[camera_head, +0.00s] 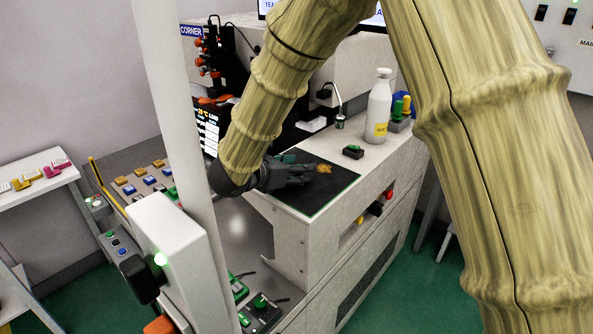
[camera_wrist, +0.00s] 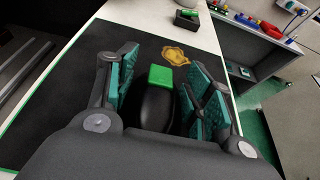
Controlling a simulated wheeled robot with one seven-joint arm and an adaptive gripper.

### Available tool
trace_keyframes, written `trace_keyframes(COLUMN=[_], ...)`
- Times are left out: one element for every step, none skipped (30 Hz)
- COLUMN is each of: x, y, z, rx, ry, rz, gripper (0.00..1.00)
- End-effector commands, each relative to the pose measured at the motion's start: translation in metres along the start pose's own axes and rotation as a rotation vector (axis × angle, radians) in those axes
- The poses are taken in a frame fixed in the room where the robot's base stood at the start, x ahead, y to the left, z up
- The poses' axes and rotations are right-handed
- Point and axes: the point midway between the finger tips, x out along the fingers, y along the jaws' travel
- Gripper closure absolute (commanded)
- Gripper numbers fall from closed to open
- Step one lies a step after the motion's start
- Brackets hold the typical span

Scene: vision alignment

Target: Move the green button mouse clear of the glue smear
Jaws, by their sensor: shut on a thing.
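The green button mouse is black with a bright green button (camera_wrist: 160,77). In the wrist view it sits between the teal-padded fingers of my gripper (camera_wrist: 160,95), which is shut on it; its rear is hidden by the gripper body. In the head view my gripper (camera_head: 290,173) is low over the mat, left of the glue smear (camera_head: 323,168). The mouse cannot be made out clearly there.
The dark mat (camera_head: 322,196) has bare room in front and, in the wrist view, to the left (camera_wrist: 62,85). A black box with a green button (camera_head: 353,152) stands beyond the smear. A white bottle (camera_head: 378,108) stands behind it. The bench edge drops off at the right.

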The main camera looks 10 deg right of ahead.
Motion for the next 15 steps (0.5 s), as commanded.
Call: trace_keyframes(x=[0.0003,0.0003,0.0003,0.0003,0.0004,0.0004,0.0003,0.0003,0.0003,0.0002,0.0002,0.0002,0.0001,0.0001,0.0001], y=[-0.0002,-0.0002,-0.0002,-0.0002,-0.0003,-0.0003,-0.0002,-0.0002,-0.0002,-0.0001,0.0,0.0,0.0,0.0001,0.0001], z=[-0.0018,-0.0018,-0.0017,-0.0017,-0.0017,-0.0016,-0.0016,-0.0015,-0.0014,-0.0013,-0.0011,-0.001,-0.0009,-0.0007,-0.0006], rx=[-0.001,-0.001,-0.001,-0.001,-0.001,-0.001,-0.001,-0.001,-0.001,-0.001,-0.001,-0.001,-0.001,-0.001,0.0], ry=[0.003,0.003,0.003,0.003,0.003,0.002,0.002,0.002,0.002,0.002,0.002,0.002,0.001,0.001,0.001], rz=[0.0,0.0,0.0,0.0,0.0,0.0,0.0,0.0,0.0,0.0,0.0,0.0,0.0,0.0,0.0], gripper=[0.73,0.73,0.41,0.36,0.3,0.23,0.23,0.23,0.23,0.23,0.23,0.23,0.23,0.23,0.23])
